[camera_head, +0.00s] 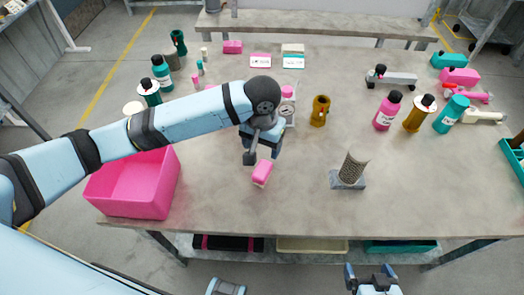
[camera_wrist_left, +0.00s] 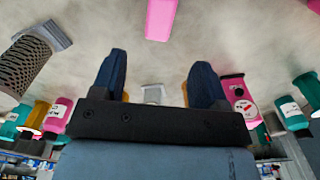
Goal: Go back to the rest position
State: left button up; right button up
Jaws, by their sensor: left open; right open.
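My left gripper (camera_head: 263,155) is over the middle of the table, its arm reaching in from the left. In the left wrist view its two blue fingers (camera_wrist_left: 156,80) are apart with nothing held between them. A small pink block (camera_head: 262,173) is just in front of the left gripper, apart from it. The block also shows at the top of the left wrist view (camera_wrist_left: 160,18). My right gripper (camera_head: 370,273) is at the bottom of the head view, off the table's front edge, open and empty.
A pink bin (camera_head: 133,195) stands at the table's left under my left arm. A mesh cylinder (camera_head: 353,167) on a grey base is right of centre. Bottles, including a magenta one (camera_head: 386,112), stand at the back right. The table's (camera_head: 420,200) front right is clear.

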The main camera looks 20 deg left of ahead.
dwell(0.6)
pick_arm(q)
jog(key=s+d+f+m+t+h+p, duration=0.1)
jog(key=s+d+f+t+h+p, duration=0.4)
jog(key=d+h+p, duration=0.15)
jog(key=s+a+t, duration=0.1)
jog(key=s+a+f+t+p, duration=0.1)
jog(key=s+a, duration=0.1)
jog(key=s+a+t+y, duration=0.1)
jog(key=shift+s+a+f+p, duration=0.15)
jog(key=shift+f+p, duration=0.15)
jog(key=shift+p, duration=0.1)
jog(key=s+a+t, duration=0.1)
jog(key=s+a, duration=0.1)
jog(key=s+a+f+t+y+p, duration=0.1)
jog(key=s+a, duration=0.2)
jog(key=s+a+t+y+p, duration=0.1)
jog(key=s+a, duration=0.1)
jog(key=s, duration=0.1)
jog(key=shift+a+f+m, duration=0.25)
jog(key=shift+a+m, duration=0.05)
jog(key=shift+m, duration=0.1)
